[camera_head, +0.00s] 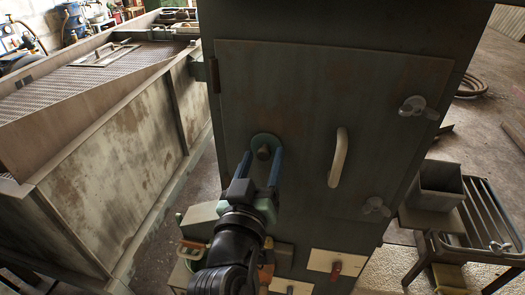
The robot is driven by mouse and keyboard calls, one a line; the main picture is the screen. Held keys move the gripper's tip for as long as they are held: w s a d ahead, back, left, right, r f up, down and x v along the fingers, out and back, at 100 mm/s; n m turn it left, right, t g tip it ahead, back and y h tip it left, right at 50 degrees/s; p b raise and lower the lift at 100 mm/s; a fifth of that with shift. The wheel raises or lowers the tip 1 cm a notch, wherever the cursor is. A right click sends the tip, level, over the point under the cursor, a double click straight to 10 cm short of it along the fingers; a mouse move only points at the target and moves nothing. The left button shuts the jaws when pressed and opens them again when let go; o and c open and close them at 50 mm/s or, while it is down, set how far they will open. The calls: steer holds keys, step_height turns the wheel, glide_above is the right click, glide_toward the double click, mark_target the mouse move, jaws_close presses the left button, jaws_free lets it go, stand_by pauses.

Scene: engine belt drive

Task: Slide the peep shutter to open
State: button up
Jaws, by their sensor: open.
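A dark cabinet door (310,105) fills the middle of the head view. In the picture the fingertips lie on either side of the knob, over the lower part of the disc. I cannot tell whether they touch the knob or the door. Part of the disc's lower edge is hidden behind the fingers.
A pale curved handle (338,158) stands out right of the disc. Wing nuts (412,107) (375,207) sit along the door's right edge. Below are panels with a red knob (336,269). A large rusty tank (110,180) stands left, a metal rack (490,215) right.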

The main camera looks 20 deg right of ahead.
steer(key=shift+w+d, duration=0.15)
steer(key=shift+w, duration=0.25)
steer(key=shift+c, duration=0.2)
jaws_close()
stand_by(1.1)
